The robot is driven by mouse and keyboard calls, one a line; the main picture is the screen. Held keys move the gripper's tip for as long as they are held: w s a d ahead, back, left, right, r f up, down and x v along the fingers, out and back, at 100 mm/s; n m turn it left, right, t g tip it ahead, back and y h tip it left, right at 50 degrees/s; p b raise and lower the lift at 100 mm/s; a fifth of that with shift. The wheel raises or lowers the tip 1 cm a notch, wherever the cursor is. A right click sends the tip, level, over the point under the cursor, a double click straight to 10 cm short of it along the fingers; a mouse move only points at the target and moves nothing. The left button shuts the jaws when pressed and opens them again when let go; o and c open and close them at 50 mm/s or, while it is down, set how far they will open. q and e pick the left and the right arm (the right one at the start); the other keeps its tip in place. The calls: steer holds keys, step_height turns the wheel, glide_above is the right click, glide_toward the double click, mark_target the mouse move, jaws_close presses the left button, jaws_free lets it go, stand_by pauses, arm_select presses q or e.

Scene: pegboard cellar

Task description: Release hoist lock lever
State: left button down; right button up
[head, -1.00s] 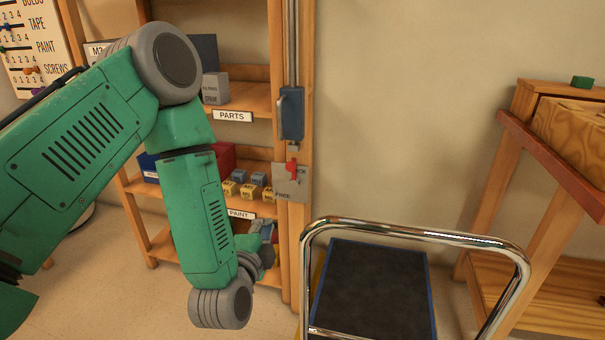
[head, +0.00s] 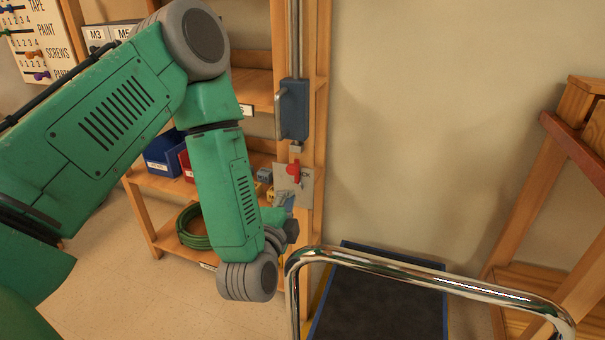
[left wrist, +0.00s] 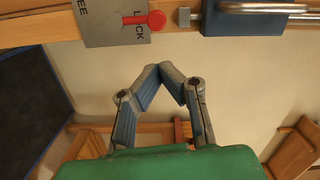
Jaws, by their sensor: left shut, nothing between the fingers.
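The red lock lever (head: 294,171) is on a grey plate (head: 306,192) fixed to the wooden shelf post. It covers part of the word LOCK in the head view. My left gripper (head: 286,201) is just below the plate, partly hidden by my wrist. In the left wrist view its fingertips (left wrist: 160,70) are together and empty, apart from the lever. My right gripper is out of view.
The blue hoist block (head: 295,110) with a handle sits on a metal rail above the lever. A chrome cart handle (head: 400,264) rises over a dark platform (head: 375,300) at front right. Shelves with bins and a green hose coil (head: 193,228) stand behind my arm.

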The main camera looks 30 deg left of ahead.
mark_target(295, 177)
arm_select(q)
steer(key=shift+w, duration=0.1)
steer(key=b+x, duration=0.2)
steer(key=x, duration=0.8)
steer(key=shift+b, duration=0.3)
